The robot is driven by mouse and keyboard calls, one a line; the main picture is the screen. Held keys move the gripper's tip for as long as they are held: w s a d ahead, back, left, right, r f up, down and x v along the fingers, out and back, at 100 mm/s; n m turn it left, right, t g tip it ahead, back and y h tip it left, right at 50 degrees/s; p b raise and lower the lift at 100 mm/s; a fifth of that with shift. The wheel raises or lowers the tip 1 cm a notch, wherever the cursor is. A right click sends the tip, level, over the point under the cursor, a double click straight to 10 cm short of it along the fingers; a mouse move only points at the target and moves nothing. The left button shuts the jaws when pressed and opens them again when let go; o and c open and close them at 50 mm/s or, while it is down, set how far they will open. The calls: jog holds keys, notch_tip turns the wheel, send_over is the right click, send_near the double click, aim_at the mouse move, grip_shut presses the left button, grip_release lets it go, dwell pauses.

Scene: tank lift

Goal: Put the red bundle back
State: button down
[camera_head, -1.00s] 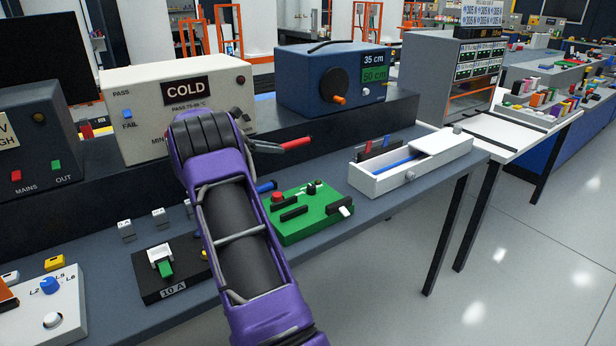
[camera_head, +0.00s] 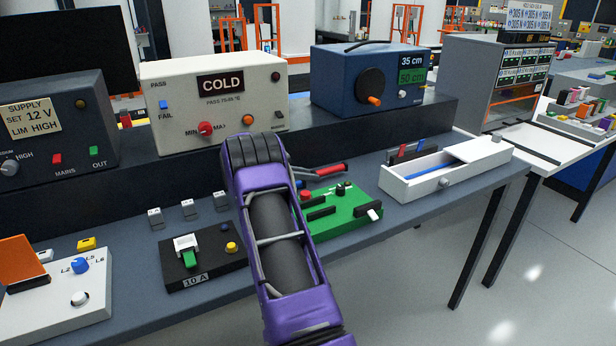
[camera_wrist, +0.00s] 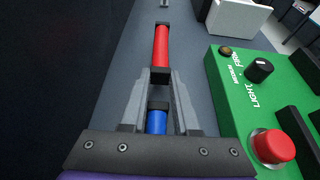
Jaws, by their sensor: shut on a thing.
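My gripper (camera_wrist: 159,82) is shut on the red bundle (camera_wrist: 161,46), a red rod with dark ends. The fingertips meet at its near dark end, and the bundle points away from my gripper. In the head view the red bundle (camera_head: 331,170) is just behind the green board, above or at the bench; the exact gap cannot be told. My purple arm hides part of my gripper there. A blue bundle (camera_wrist: 156,122) shows below, between the fingers in the wrist view.
The green board (camera_head: 340,216) with a red button is close on the right. A white box (camera_head: 440,180) with a partly open lid stands farther right, and a black holder (camera_head: 398,158) with red and blue pieces is behind it. The COLD tester (camera_head: 180,112) stands on the shelf behind.

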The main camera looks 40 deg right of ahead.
jog(key=shift+f, duration=0.1)
jog(key=shift+f, duration=0.6)
jog(key=c, duration=0.7)
grip_release()
jog(key=shift+s+f, duration=0.1)
jog(key=shift+f, duration=0.05)
jog(key=shift+o, duration=0.2)
jog(key=shift+r, duration=0.4)
jog(key=v, duration=1.2)
jog(key=shift+r+p, duration=0.3)
jog(key=shift+p, duration=0.05)
